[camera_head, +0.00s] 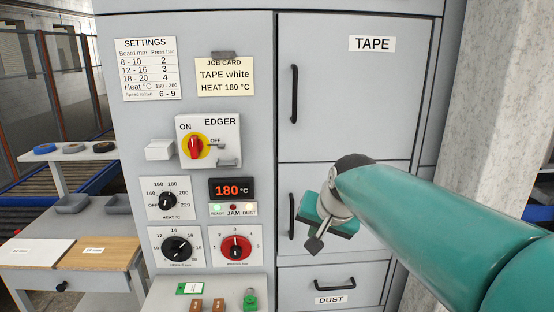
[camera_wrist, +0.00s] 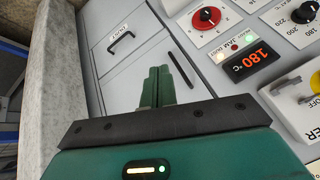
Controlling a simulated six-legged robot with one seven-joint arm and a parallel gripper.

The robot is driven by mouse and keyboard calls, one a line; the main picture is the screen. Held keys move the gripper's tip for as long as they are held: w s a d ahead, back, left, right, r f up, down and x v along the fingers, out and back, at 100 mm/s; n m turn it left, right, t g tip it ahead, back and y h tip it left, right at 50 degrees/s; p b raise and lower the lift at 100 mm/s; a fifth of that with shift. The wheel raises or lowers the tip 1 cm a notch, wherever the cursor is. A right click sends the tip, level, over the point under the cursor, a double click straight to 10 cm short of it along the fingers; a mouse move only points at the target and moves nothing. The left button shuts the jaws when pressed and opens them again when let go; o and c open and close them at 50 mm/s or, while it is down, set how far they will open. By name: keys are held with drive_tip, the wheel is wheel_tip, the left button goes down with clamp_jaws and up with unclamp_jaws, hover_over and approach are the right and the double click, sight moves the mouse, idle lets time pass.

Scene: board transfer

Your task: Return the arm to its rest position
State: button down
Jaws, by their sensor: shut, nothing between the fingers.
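My gripper (camera_head: 314,243) is in front of the cabinet's right-hand doors in the head view, at the end of my teal arm coming in from the right. In the wrist view its two green fingers (camera_wrist: 158,87) are pressed together with nothing between them. The fingers point toward the cabinet front and appear apart from it. My arm hides part of the middle door (camera_head: 300,180) and its handle.
The grey cabinet carries an EDGER switch (camera_head: 197,146), a red 180 °C display (camera_head: 232,190) and several dials. The TAPE door (camera_head: 350,100) and DUST drawer (camera_head: 365,275) look shut. A concrete pillar (camera_head: 490,100) stands at the right. Side tables (camera_head: 70,225) with boards stand at the left.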

drive_tip(key=s+d+f+n, duration=0.1)
drive_tip(key=s+d+f, duration=0.1)
drive_tip(key=s, duration=0.5)
drive_tip(key=s+d+f+n+h, duration=0.1)
drive_tip(key=s+d+f, duration=0.1)
drive_tip(key=s, duration=0.5)
drive_tip(key=s+d+f+n+g+h, duration=0.1)
drive_tip(key=s+d+f, duration=0.2)
drive_tip(key=s, duration=0.4)
drive_tip(key=shift+s+f, duration=0.25)
drive_tip(key=shift+f, duration=0.3)
